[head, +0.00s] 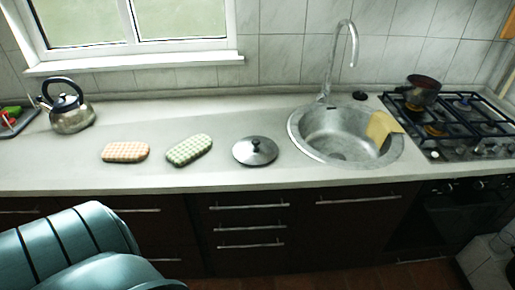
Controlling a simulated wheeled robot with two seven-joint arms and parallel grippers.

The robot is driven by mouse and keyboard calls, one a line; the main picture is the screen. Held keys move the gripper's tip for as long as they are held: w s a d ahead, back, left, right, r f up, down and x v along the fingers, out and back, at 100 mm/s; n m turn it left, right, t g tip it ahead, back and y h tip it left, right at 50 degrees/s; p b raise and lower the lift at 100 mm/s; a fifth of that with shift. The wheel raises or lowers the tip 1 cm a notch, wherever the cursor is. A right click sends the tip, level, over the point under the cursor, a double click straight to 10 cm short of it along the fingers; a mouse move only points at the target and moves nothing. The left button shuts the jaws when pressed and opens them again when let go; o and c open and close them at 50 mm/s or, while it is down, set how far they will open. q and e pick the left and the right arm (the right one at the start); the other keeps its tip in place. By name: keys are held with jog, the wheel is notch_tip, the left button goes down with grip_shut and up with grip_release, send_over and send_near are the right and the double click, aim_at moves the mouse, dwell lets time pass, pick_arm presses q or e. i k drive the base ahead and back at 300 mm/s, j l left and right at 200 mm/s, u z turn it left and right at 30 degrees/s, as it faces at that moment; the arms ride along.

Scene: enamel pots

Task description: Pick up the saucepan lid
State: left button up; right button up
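The saucepan lid (255,151) is a round, silvery metal lid with a dark knob on top. It lies flat on the light countertop, left of the sink. A dark saucepan (423,90) stands on the gas hob at the right. Neither of my grippers shows in the head view. Nothing covers the lid.
Two checked oval cloth items, one orange (125,152) and one green (189,149), lie left of the lid. A kettle (70,108) stands further left. The sink (345,135) with a yellow cloth (382,128) is right. Counter (225,177) in front is clear.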

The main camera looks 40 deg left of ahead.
aim_at(252, 150)
jog(key=i+j, duration=0.2)
jog(key=i, duration=0.3)
jog(key=i+j, duration=0.15)
jog(key=i, duration=0.4)
jog(key=u, duration=1.75)
